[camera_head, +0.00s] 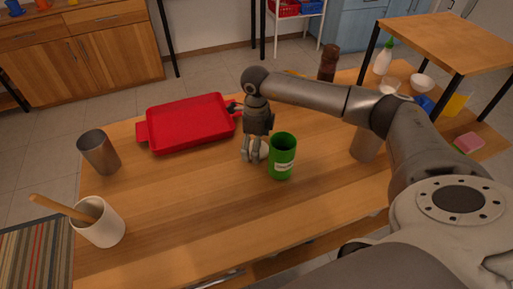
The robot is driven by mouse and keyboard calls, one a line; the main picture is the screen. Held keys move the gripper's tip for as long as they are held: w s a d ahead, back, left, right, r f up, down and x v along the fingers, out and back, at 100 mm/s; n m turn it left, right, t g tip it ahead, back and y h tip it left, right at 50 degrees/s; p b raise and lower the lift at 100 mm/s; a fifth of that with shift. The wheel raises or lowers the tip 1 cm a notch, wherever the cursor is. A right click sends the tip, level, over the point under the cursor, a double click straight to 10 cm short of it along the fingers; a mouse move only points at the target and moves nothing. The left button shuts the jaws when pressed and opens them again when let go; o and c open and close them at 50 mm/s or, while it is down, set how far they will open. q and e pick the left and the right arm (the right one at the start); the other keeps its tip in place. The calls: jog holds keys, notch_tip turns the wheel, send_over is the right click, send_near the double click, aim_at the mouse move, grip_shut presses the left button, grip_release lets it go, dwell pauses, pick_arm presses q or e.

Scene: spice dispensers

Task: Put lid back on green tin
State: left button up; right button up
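The green tin (283,158) stands upright on the wooden table with its top open and a pale label on its front. I cannot make out its lid anywhere in the view. My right gripper (254,158) points down just left of the tin, close to its side. Whether it touches the tin, or holds anything, I cannot tell. Its fingers look close together, but their gap is not clear. My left gripper is not in view.
A red tray (190,123) lies left of my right gripper. A metal cup (99,152) and a white cup (100,224) with a wooden stick stand at the left. A dark brown bottle (328,64) stands behind my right arm. The table's front middle is clear.

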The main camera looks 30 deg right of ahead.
jog(key=shift+c, duration=0.2)
jog(key=c, duration=0.9)
jog(key=shift+c, duration=0.2)
notch_tip(320, 180, up, 10)
jog(key=shift+r+b, duration=0.1)
jog(key=shift+b, duration=0.4)
